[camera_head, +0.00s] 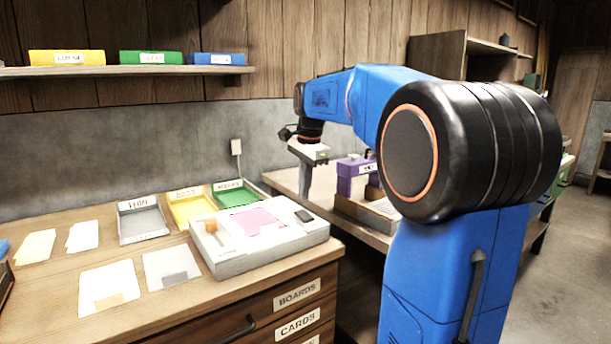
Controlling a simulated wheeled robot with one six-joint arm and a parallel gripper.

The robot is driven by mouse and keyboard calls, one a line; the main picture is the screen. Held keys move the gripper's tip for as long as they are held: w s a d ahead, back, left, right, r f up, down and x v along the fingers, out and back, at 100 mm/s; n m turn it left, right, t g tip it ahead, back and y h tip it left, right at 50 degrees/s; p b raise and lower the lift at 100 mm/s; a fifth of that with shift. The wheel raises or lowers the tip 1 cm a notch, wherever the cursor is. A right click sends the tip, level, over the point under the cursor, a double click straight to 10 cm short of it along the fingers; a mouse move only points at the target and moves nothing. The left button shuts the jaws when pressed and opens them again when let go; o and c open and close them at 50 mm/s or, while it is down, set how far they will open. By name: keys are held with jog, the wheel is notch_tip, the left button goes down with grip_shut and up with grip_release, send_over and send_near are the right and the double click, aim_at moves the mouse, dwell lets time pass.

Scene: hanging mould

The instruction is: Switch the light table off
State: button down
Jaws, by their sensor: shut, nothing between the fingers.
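The light table (222,262) is a white, low box on the wooden bench, near its right front corner. A pink sheet (255,221) lies on its top. A small dark switch-like piece (303,215) sits at the right end of its top. I cannot tell from this view whether the panel is lit.
Grey (143,222), yellow (190,207) and green (236,194) labelled trays stand behind. Pale cards lie to the left. A purple device (352,177) stands on the bench to the right.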

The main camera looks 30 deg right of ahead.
aim_at(303, 214)
jog(key=shift+w+f, duration=0.15)
jog(key=shift+f, duration=0.9)
jog(key=shift+w+f, duration=0.15)
jog(key=shift+f, duration=0.85)
jog(key=shift+w+a+f+g, duration=0.1)
jog(key=shift+w+f+g, duration=0.25)
jog(key=shift+g, duration=0.35)
jog(key=shift+w+f+g, duration=0.15)
jog(key=shift+f+g, duration=0.25)
jog(key=shift+g, duration=0.3)
jog(key=shift+s, duration=0.55)
jog(key=shift+s+r, duration=0.1)
jog(key=shift+r, duration=0.05)
notch_tip(303, 214, up, 15)
jog(key=w, duration=0.2)
jog(key=shift+w, duration=0.2)
